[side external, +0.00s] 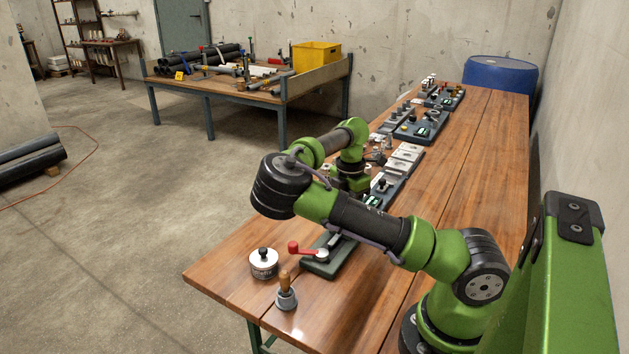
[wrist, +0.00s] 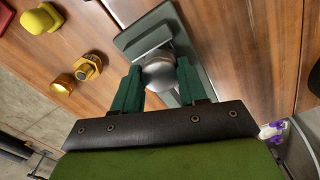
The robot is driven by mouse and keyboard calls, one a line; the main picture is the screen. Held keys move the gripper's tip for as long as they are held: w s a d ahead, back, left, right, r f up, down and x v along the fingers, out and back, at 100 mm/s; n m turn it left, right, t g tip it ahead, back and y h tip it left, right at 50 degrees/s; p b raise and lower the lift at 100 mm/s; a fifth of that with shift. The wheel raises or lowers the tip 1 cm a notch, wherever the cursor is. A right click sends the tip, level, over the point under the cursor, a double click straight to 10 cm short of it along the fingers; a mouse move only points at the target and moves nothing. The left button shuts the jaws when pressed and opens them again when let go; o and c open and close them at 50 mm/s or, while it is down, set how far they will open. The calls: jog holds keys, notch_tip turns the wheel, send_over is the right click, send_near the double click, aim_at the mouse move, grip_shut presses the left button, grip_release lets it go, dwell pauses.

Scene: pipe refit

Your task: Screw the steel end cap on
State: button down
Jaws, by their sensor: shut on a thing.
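The steel end cap (wrist: 159,74) is a rounded silver piece between the two dark green fingers of my gripper (wrist: 158,86) in the wrist view. My gripper is shut on it. I cannot tell whether the cap is seated on a thread there. In the side view my arm hides the cap and most of the gripper.
Brass fittings (wrist: 88,67) and a yellow cap (wrist: 42,19) lie left in the wrist view. In the side view, a red-handled lever (side external: 300,249), a round tin (side external: 263,263) and a brush pot (side external: 286,298) stand near the bench's front. Fixture boards (side external: 421,127) line its far left edge.

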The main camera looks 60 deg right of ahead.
jog(key=shift+s+d+f, duration=0.1)
jog(key=shift+s, duration=0.15)
jog(key=shift+m, duration=0.9)
jog(key=m, duration=0.4)
jog(key=shift+w, duration=0.15)
jog(key=c, duration=0.8)
grip_release()
